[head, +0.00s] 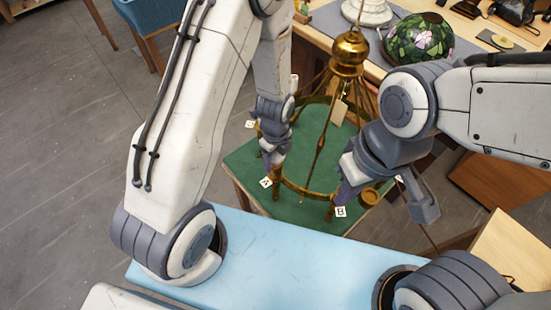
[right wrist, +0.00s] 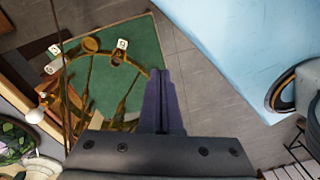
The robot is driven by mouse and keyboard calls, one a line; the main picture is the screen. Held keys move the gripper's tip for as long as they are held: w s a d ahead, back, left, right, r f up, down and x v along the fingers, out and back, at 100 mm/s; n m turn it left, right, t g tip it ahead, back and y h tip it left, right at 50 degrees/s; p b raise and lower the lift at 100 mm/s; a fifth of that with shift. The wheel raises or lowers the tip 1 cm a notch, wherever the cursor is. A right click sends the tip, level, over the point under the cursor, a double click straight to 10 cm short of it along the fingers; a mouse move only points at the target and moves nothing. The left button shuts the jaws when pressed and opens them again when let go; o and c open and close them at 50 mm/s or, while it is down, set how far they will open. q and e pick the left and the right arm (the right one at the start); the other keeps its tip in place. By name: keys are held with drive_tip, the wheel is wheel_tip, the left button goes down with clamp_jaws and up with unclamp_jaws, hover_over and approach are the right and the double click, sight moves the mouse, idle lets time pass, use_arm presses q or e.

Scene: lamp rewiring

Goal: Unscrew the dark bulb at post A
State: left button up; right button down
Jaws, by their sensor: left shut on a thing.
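The brass chandelier frame (head: 309,191) stands on a green mat (head: 240,162). The tag marked A (head: 266,182) is at its near left, beside post A (head: 276,187). My left gripper (head: 273,164) is directly above post A and shut on the bulb there. The bulb itself is hidden by the fingers, so its colour cannot be seen. My right gripper (head: 346,188) is near the tag marked B (head: 340,211). In the right wrist view its purple fingers (right wrist: 160,85) are together, with nothing visible between them.
A brass cup (head: 369,197) is beside my right gripper. A tag marked C (head: 250,124) is at the far left of the frame. A wooden bench behind holds a stained-glass shade (head: 419,40). A light blue surface (head: 270,262) lies in front, clear in the middle.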

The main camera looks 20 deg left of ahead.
sight(276, 159)
use_arm(q)
drive_tip(key=n, duration=0.4)
drive_tip(key=shift+n, duration=1.5)
drive_tip(key=n, duration=0.8)
drive_tip(key=n, duration=0.5)
drive_tip(key=shift+n, duration=0.3)
drive_tip(key=shift+r+p, duration=2.4)
drive_tip(key=shift+r, duration=0.2)
